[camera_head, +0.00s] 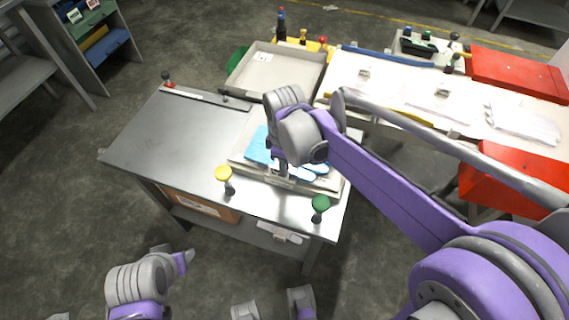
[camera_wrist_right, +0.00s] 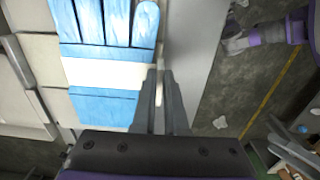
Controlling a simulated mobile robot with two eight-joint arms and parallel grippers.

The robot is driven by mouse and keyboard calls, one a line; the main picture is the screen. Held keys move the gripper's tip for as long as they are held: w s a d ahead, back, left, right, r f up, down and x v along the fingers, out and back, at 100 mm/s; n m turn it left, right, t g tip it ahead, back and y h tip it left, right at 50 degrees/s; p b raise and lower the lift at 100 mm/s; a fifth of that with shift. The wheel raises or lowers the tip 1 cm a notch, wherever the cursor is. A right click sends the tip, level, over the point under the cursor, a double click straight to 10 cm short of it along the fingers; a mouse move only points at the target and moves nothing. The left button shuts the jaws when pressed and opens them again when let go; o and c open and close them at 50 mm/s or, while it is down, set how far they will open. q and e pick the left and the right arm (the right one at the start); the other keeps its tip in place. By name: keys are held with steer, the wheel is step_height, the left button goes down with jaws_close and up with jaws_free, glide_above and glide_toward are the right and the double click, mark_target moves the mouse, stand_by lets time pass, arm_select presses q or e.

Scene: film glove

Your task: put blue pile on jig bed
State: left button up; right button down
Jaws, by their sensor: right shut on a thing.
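The blue pile (camera_head: 258,147) is a flat stack of blue gloves with a white band, partly hidden behind my right gripper in the head view. It fills the upper left of the right wrist view (camera_wrist_right: 102,108). A pale flat bed (camera_head: 239,157), which looks like the jig bed, lies beneath it on the grey table; I cannot tell whether they touch. My right gripper (camera_head: 283,171) is shut on the pile's side edge, with a thin pale strip between its fingers (camera_wrist_right: 160,90). My left arm shows at the bottom left; its gripper's state is unclear (camera_head: 185,261).
A yellow knob (camera_head: 222,173) and a green knob (camera_head: 321,203) stand along the table's front edge. The table's left part (camera_head: 170,130) is clear. A grey tray (camera_head: 275,72) stands behind, and red bins (camera_head: 515,75) stand at the right.

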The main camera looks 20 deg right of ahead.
steer(key=shift+f+b, duration=0.3)
steer(key=shift+f, duration=0.2)
steer(key=c, duration=0.9)
jaws_free()
step_height(320, 180, up, 11)
steer(key=shift+f+p, duration=0.1)
steer(key=shift+p, duration=0.6)
